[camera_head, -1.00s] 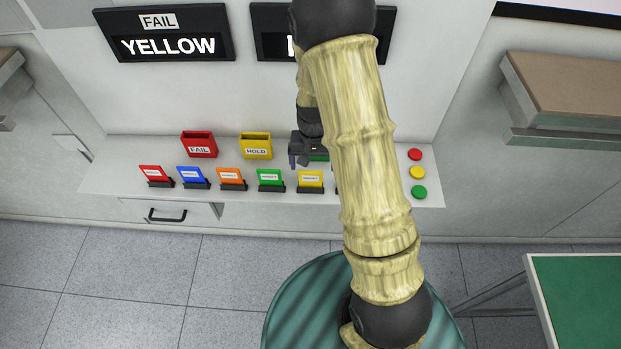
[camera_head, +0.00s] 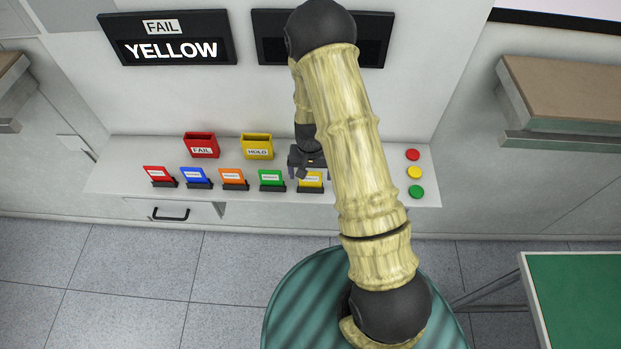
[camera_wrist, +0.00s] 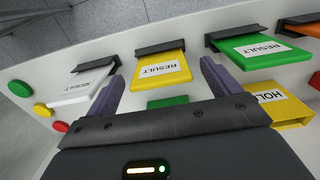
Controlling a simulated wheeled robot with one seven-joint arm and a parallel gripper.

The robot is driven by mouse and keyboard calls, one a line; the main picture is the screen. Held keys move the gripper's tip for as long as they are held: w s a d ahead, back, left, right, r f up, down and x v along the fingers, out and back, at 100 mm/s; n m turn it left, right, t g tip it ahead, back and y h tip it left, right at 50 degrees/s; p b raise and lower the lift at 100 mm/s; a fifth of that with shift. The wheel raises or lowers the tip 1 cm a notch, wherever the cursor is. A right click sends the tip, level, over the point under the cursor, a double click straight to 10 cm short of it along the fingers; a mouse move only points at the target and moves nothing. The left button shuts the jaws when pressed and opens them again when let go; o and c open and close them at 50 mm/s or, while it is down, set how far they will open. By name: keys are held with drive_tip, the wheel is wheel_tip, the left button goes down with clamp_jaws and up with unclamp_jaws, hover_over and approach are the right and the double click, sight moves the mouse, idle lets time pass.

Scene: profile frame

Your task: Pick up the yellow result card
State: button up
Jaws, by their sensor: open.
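The yellow result card (camera_head: 311,177) stands tilted in a dark holder on the shelf, in the row of cards. In the wrist view the yellow card (camera_wrist: 162,69) lies ahead, between the lines of my two fingers. My gripper (camera_head: 308,172) is just above and behind the card and partly covers its top in the head view. In the wrist view my gripper (camera_wrist: 165,82) has its fingers spread wide, with nothing held between them. I cannot tell whether a finger touches the card.
A green card (camera_head: 271,177) is left of the yellow one; a white card (camera_wrist: 80,85) is on its other side. Orange, blue and red cards stand farther left. Behind are a red FAIL bin (camera_head: 202,147) and a yellow HOLD bin (camera_head: 257,148). A sign (camera_head: 170,38) reads FAIL, YELLOW.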

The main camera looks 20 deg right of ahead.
drive_tip(key=shift+c, duration=0.4)
drive_tip(key=c, duration=1)
drive_tip(key=shift+r, duration=0.1)
wheel_tip(320, 180, up, 10)
drive_tip(key=b, duration=0.3)
